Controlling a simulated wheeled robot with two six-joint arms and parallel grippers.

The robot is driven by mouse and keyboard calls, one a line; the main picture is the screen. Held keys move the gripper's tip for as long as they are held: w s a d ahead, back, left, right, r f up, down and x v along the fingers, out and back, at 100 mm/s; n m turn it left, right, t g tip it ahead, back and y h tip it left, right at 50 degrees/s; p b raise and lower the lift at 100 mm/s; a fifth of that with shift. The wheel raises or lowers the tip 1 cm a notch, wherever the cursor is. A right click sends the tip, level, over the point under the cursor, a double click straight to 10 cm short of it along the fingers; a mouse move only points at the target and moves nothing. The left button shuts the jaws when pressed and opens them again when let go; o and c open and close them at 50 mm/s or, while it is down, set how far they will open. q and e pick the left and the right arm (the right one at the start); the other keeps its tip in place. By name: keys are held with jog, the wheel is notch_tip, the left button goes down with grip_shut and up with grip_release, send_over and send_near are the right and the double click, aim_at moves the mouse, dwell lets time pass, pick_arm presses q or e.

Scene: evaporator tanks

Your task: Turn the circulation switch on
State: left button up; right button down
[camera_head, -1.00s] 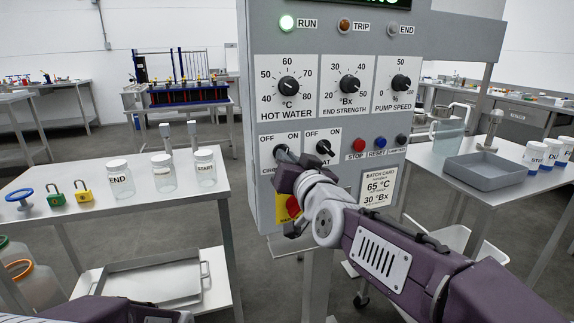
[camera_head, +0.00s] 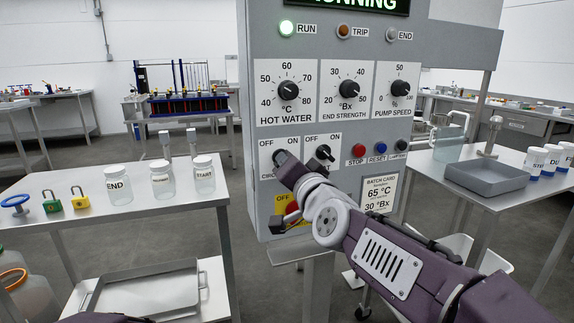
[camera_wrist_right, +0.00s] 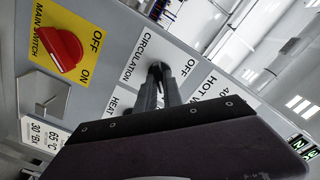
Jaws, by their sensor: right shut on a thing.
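The circulation switch sits on its white plate (camera_head: 279,143) marked OFF and ON, at the lower left of the grey control panel. The CIRCULATION label (camera_wrist_right: 141,55) shows in the right wrist view. My right gripper (camera_head: 282,160) reaches up to this switch from below right and hides its knob in the head view. In the wrist view its two dark fingers (camera_wrist_right: 157,84) are closed around the dark knob. Which mark the knob points to is hidden. My left gripper is in neither view.
The black heat switch (camera_head: 324,153) is just right of the gripper. The red main switch (camera_wrist_right: 64,50) on its yellow plate is below. STOP (camera_head: 357,150) and RESET (camera_head: 380,148) buttons lie further right. The green RUN lamp (camera_head: 286,27) is lit. A table with jars (camera_head: 119,187) stands left.

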jog(key=shift+f, duration=0.1)
jog(key=c, duration=1.5)
grip_release()
jog(key=p+v, duration=0.9)
jog(key=p, duration=0.1)
